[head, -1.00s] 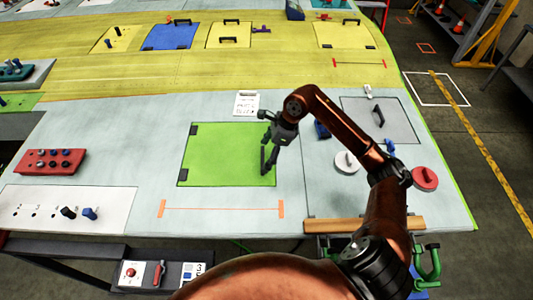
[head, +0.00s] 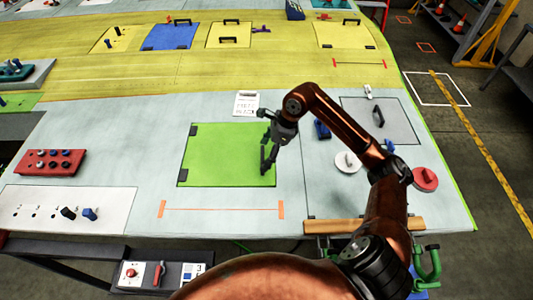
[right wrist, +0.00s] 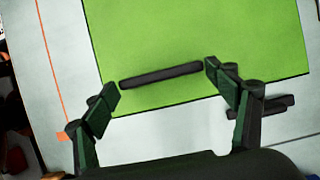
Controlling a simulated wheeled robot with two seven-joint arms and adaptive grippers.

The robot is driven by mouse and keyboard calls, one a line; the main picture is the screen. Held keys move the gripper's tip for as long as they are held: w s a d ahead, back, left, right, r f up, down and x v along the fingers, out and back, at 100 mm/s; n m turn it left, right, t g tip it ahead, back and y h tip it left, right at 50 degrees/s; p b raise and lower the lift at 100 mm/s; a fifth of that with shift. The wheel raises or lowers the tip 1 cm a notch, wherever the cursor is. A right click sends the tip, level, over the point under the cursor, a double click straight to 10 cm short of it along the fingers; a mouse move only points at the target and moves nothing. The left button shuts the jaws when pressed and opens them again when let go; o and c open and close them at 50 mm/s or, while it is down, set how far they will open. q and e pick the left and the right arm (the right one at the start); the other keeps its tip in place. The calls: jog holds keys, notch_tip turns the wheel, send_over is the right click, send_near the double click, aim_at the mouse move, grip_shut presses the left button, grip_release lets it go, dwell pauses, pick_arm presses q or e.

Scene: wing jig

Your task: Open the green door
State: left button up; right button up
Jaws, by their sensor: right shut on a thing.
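The green door (head: 222,155) is a flat panel lying shut, level with the pale grey wing skin, with dark hinges on its left edge. My right gripper (head: 268,160) is at the door's right edge in the head view. In the right wrist view, the green door (right wrist: 200,35) carries a black bar handle (right wrist: 160,75). The right gripper's fingertips (right wrist: 160,87) are at the two ends of this handle, shut on it. The head view hides most of the handle behind the fingers. My left gripper is not in view.
A grey panel with a black handle (head: 378,117), a white round cap (head: 347,162) and a red round cap (head: 424,179) lie to the right. A labelled white card (head: 246,104) lies behind the door. A red block with knobs (head: 50,162) is at left.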

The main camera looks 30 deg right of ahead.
notch_tip(320, 180, up, 9)
jog(key=w+a+p, duration=0.1)
jog(key=a+p, duration=0.1)
jog(key=shift+w+a+f, duration=0.2)
jog(key=shift+w+a, duration=0.05)
jog(key=shift+w, duration=0.05)
jog(key=a+r, duration=0.1)
jog(key=r, duration=0.1)
jog(key=w+a+r+p, duration=0.1)
jog(key=shift+w+a+r, duration=0.1)
jog(key=shift+a+r, duration=0.1)
jog(key=shift+r, duration=0.15)
grip_shut()
jog(key=c, duration=0.8)
grip_release()
jog(key=shift+a+f, duration=0.1)
jog(key=shift+f, duration=0.25)
jog(key=shift+c, duration=0.2)
jog(key=shift+o, duration=0.8)
jog(key=o, duration=0.3)
jog(key=shift+d+f, duration=0.1)
jog(key=shift+d, duration=0.3)
jog(key=o, duration=0.5)
jog(key=shift+a, duration=0.2)
jog(key=shift+c, duration=0.2)
jog(key=o, duration=0.5)
jog(key=shift+d, duration=0.15)
jog(key=o, duration=1.1)
jog(key=shift+o, duration=0.2)
